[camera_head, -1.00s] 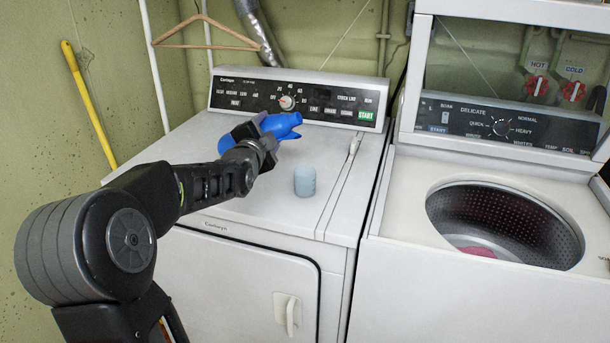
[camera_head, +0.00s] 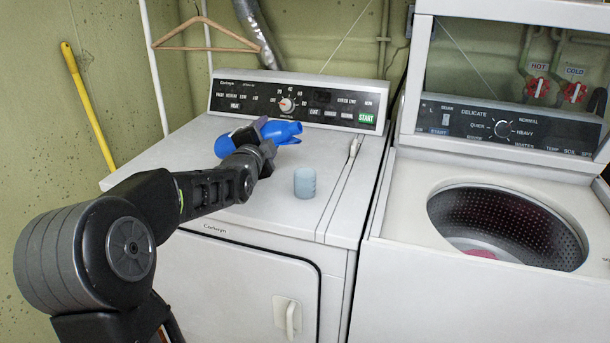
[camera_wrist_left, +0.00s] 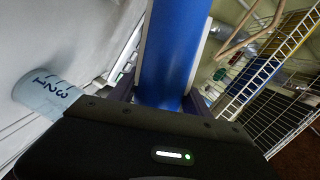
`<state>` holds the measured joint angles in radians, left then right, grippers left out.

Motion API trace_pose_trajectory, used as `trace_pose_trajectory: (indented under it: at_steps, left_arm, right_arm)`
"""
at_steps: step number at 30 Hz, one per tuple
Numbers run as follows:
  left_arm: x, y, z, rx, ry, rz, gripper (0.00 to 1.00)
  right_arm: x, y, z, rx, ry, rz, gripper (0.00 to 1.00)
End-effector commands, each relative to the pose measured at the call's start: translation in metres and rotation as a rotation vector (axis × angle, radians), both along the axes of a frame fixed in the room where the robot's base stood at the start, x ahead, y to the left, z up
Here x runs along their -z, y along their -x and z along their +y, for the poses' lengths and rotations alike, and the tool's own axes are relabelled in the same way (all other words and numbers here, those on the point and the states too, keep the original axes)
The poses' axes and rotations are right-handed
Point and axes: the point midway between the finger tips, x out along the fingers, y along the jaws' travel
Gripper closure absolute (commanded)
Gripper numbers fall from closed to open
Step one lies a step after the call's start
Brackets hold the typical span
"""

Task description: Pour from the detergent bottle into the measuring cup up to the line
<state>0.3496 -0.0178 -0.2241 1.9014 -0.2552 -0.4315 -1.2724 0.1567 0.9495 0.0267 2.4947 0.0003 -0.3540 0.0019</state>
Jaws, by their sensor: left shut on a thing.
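The blue detergent bottle (camera_head: 283,131) is held above the back part of the dryer top, tilted nearly on its side with its narrow end to the right. My left gripper (camera_head: 256,138) is shut on it; the bottle also fills the middle of the left wrist view (camera_wrist_left: 176,45). The pale blue translucent measuring cup (camera_head: 305,182) stands upright on the dryer top, in front and to the right of the bottle. In the left wrist view the cup (camera_wrist_left: 47,94) shows number marks. No stream is visible, and the liquid level cannot be told. My right gripper is not in view.
The white dryer top (camera_head: 190,150) is otherwise clear around the cup, with a control panel (camera_head: 297,103) behind. An open washer (camera_head: 505,225) stands at the right. A hanger (camera_head: 205,35) and yellow handle (camera_head: 90,105) are by the wall.

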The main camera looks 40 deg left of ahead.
Motion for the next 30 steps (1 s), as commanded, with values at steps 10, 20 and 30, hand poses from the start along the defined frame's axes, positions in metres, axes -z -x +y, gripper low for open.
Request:
trace_pose_trajectory:
  at_steps: [10, 20, 30]
  left_arm:
    - [0.002, 0.0, 0.0, 0.0, -0.025, 0.002, 1.0]
    - [0.01, 0.0, 0.001, 0.0, -0.094, 0.027, 1.0]
    - [0.01, 0.001, 0.002, 0.0, -0.099, 0.029, 1.0]
  right_arm:
    - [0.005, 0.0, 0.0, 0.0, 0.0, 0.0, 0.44]
    - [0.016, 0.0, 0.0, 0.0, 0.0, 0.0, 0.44]
    - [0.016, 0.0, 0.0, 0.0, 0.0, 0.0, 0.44]
